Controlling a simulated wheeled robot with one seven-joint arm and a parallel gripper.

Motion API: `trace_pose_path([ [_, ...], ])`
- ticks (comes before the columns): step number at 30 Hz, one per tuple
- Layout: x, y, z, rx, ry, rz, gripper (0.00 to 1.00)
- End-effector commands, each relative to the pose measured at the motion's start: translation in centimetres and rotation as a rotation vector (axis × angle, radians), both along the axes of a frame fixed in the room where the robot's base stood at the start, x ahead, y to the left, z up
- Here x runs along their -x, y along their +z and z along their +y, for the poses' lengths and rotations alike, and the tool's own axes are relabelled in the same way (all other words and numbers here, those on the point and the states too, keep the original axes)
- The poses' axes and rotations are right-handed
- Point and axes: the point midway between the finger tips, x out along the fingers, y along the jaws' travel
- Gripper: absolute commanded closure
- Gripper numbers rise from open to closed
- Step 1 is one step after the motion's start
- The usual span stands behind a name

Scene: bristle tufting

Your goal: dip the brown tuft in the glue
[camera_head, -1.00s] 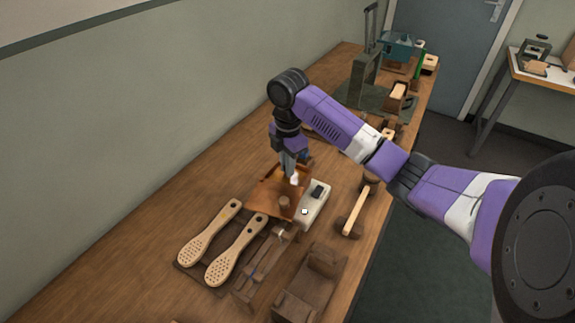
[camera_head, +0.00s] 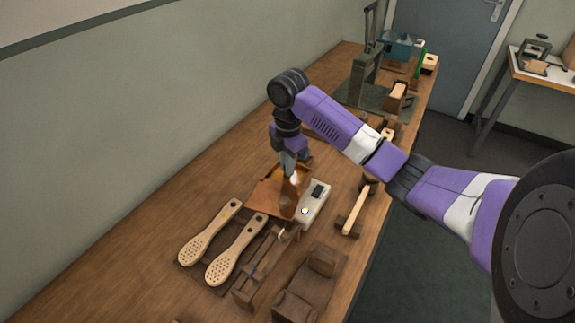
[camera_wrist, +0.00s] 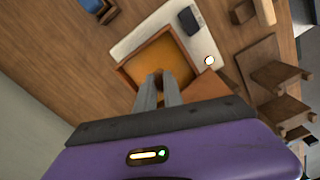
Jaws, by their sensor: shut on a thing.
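The glue sits in a shallow square tray with wooden-brown walls (camera_wrist: 128,77). Its amber inside (camera_wrist: 160,57) shows in the wrist view. The tray rests on a white unit with a dark display (camera_head: 318,190) and a small round knob. My gripper (camera_wrist: 161,78) points down over the tray, its fingers close together. In the head view my gripper (camera_head: 292,179) is at the tray too. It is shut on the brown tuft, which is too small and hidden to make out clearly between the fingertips. I cannot tell whether the tuft touches the glue.
Two pale brush handles with holes (camera_head: 237,250) lie left of the tray. Wooden fixtures (camera_head: 262,266) stand at the near side, and a pale-handled tool (camera_head: 356,208) lies to the right. A dark green press (camera_head: 364,75) stands farther back. The bench is bare along the wall.

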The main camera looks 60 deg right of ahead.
Motion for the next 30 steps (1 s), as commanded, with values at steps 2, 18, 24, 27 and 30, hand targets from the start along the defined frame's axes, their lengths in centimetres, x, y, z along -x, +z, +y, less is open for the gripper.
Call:
trace_pose_path([
  [2, 0.0, 0.0, 0.0, 0.000, 0.000, 0.000, 1.00],
  [18, 0.0, 2.1, 0.0, 0.000, 0.000, -0.001, 1.00],
  [24, 0.0, 3.3, 0.0, 0.000, 0.001, -0.001, 1.00],
  [27, 0.0, 4.0, 0.0, 0.000, 0.001, 0.000, 1.00],
  [30, 0.0, 4.6, 0.0, 0.000, 0.001, 0.000, 1.00],
])
